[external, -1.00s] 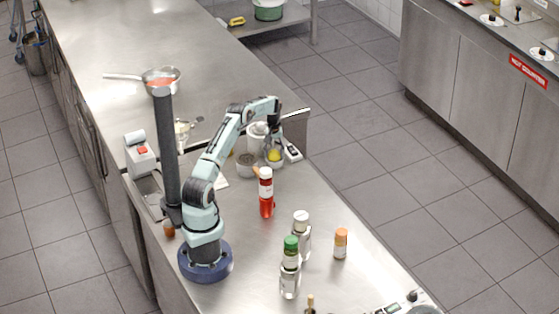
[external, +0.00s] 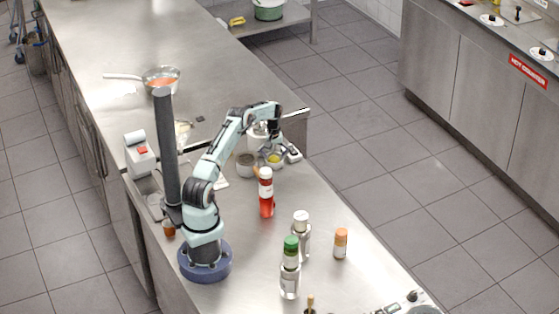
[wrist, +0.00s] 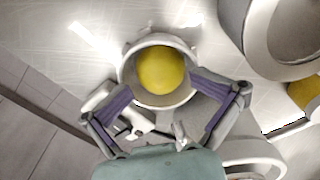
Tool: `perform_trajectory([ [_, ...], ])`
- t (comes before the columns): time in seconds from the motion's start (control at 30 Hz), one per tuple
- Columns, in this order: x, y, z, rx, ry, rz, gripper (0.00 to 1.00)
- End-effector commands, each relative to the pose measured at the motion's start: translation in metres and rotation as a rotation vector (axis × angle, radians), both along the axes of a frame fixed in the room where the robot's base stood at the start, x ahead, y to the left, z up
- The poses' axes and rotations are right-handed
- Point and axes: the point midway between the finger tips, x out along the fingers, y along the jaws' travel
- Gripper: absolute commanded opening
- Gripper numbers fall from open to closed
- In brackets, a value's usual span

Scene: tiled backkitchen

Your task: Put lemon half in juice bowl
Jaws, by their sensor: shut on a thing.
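The yellow lemon half (wrist: 161,70) sits between the tips of my gripper (wrist: 161,84) in the wrist view. My gripper is shut on it, with one purple-padded finger at each side. The lemon half appears within the rim of a small round bowl (wrist: 158,40). Whether it touches the bowl's bottom cannot be told. The fingers partly hide the bowl there.
A red bottle (external: 266,197) and several jars stand nearer. A large pale round container (wrist: 283,45) is close on the right in the wrist view. The counter's right edge is near.

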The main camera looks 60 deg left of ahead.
Motion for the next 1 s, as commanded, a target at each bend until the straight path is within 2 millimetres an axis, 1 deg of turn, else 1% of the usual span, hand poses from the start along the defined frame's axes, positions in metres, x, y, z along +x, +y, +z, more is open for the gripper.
perform_trajectory([
  [0.07, -0.001, 0.0, 0.0, -0.002, 0.002, 0.001, 0.75],
  [0.13, 0.0, 0.0, 0.004, 0.0, 0.001, 0.001, 0.75],
  [0.23, 0.0, 0.0, 0.018, 0.0, -0.001, 0.0, 0.75],
  [0.27, 0.0, 0.0, 0.024, 0.001, 0.0, 0.001, 0.75],
  [0.5, 0.001, 0.001, 0.082, 0.004, -0.004, 0.002, 0.75],
  [0.6, 0.001, 0.001, 0.103, 0.003, -0.004, 0.002, 0.75],
  [0.7, 0.001, 0.001, 0.119, 0.003, -0.003, 0.002, 0.75],
  [0.83, 0.001, 0.001, 0.13, 0.002, -0.002, 0.001, 0.75],
  [1.0, 0.001, 0.001, 0.133, 0.002, -0.002, 0.002, 0.75],
])
